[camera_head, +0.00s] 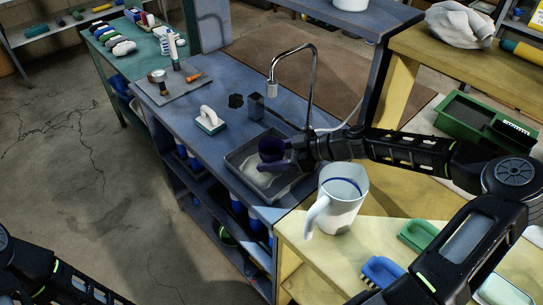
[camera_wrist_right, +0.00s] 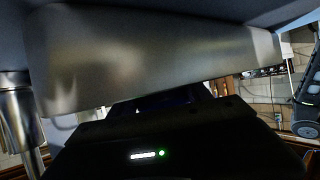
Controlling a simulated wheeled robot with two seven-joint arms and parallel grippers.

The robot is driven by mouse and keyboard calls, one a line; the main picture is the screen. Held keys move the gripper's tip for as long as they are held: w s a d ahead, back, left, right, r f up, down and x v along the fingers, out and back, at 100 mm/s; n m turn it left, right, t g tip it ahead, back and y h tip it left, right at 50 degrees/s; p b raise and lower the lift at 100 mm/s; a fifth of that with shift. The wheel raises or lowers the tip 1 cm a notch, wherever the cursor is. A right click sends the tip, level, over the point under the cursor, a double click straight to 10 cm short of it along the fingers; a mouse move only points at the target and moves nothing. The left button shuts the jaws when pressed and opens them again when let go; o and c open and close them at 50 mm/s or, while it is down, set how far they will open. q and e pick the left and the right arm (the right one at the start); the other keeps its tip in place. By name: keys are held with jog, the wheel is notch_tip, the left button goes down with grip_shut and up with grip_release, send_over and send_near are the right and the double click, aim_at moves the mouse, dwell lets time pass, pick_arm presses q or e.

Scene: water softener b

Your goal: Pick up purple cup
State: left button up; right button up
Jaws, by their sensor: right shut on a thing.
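The dark purple cup (camera_head: 270,146) is in the head view, at the grey sink basin (camera_head: 233,165) set in the blue counter. My right gripper (camera_head: 272,158) reaches in from the right and is shut on the cup. The fingers and the dark cup blend together, so the exact grip is hard to make out. I cannot tell if the cup is clear of the basin floor. In the right wrist view, a small dark purple patch (camera_wrist_right: 165,104) shows beyond the gripper body, under a large grey metal surface (camera_wrist_right: 150,60). My left gripper is outside the head view; only its arm shows.
A curved faucet (camera_head: 313,80) stands behind the sink. A white pitcher (camera_head: 342,200) stands on the yellow table close to my right forearm. Green (camera_head: 418,235) and blue (camera_head: 382,270) brushes lie nearby. A white-handled scrubber (camera_head: 209,122) sits left of the sink.

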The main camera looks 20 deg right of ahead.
jog(key=c, duration=0.5)
jog(key=shift+r, duration=0.15)
notch_tip(320, 180, up, 10)
jog(key=b, duration=0.1)
dwell(0.8)
